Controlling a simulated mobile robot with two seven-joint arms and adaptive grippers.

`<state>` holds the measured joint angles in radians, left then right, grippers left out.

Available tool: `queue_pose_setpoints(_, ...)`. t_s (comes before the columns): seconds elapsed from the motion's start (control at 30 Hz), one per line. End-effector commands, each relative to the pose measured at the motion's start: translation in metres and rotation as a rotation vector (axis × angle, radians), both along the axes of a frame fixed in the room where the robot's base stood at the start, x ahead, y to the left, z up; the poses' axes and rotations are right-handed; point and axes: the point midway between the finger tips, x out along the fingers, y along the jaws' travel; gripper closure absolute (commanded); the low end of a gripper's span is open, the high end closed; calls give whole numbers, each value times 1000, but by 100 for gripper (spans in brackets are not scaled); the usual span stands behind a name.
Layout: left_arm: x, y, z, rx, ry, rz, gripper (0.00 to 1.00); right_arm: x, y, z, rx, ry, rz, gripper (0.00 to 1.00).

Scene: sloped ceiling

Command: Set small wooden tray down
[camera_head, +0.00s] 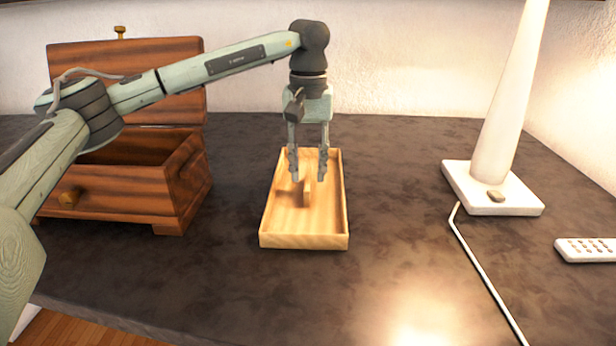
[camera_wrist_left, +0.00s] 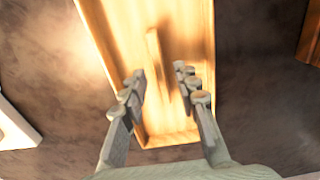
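The small wooden tray (camera_head: 303,240) is light, shallow and rectangular, and appears to lie flat on the dark tabletop in the middle of the head view. A thin upright wooden piece (camera_head: 307,192) stands along the middle of its floor. My left gripper (camera_head: 307,174) points down over the tray with its fingers apart. In the left wrist view the tray (camera_wrist_left: 190,25) lies beyond the open fingers (camera_wrist_left: 160,74), and the upright piece (camera_wrist_left: 155,50) shows between and past the fingertips with no visible grip. My right gripper is out of view.
A dark wooden chest (camera_head: 178,205) with a raised lid (camera_head: 185,65) stands left of the tray, beneath my left arm. A white lamp (camera_head: 492,190) with a trailing cord (camera_head: 483,272) and a white remote (camera_head: 585,250) lie to the right. The tabletop around the tray is clear.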

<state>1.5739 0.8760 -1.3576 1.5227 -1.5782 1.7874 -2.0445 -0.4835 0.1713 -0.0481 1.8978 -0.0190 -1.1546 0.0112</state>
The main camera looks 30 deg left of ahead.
Motion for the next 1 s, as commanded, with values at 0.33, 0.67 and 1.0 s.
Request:
queue_pose_setpoints(0.33,1,-1,74,-1,-4,-1,70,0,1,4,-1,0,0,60)
queue_pose_setpoints(0.67,1,0,96,0,-1,-1,70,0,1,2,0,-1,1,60)
queue_pose_setpoints(1.0,0,-1,95,-2,-1,-1,70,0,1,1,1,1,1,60)
